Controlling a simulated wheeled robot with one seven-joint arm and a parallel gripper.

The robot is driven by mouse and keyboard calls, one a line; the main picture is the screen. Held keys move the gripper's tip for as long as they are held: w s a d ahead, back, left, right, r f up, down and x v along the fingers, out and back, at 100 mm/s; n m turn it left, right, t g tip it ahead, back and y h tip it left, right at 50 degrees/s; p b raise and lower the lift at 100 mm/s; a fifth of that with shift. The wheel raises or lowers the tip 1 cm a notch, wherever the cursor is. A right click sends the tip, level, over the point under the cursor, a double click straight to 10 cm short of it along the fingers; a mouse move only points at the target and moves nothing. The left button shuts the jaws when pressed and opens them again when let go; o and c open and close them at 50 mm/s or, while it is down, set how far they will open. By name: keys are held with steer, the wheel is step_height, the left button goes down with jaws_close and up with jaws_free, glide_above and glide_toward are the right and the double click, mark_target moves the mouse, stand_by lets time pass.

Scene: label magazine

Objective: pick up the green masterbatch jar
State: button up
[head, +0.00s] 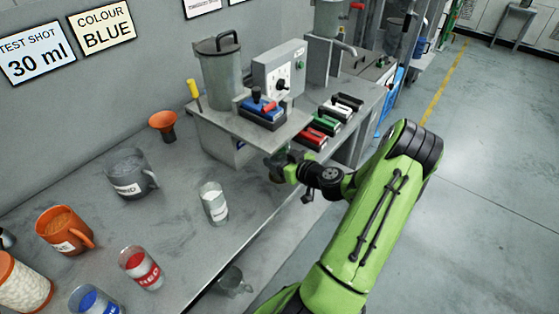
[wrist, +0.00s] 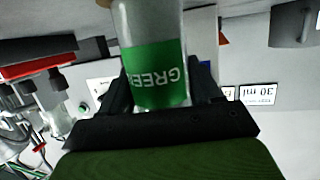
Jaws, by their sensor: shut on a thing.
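The green masterbatch jar (wrist: 158,75) is a clear jar with a green label reading GREEN, upside down in the wrist view. My gripper (wrist: 162,88) is shut on it, one dark finger on each side. In the head view my gripper (head: 287,170) is at the right edge of the bench, beside the machine's base. The jar (head: 276,163) shows there only as a small dark greenish shape, partly hidden by the gripper. It appears held near the bench edge; its clearance from the surface cannot be told.
On the bench (head: 190,238) stand a clear jar with a pale label (head: 213,203), a red jar (head: 140,268), a blue jar (head: 95,302), a grey mug (head: 130,174) and an orange mug (head: 65,230). The machine (head: 222,80) with coloured slides (head: 314,137) is close to my gripper.

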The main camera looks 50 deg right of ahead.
steer(key=f+v, duration=0.2)
steer(key=v, duration=0.6)
steer(key=s+f+v, duration=0.1)
steer(key=v, duration=0.8)
steer(key=shift+s+f, duration=0.25)
steer(key=shift+s, duration=0.1)
steer(key=shift+a, duration=0.1)
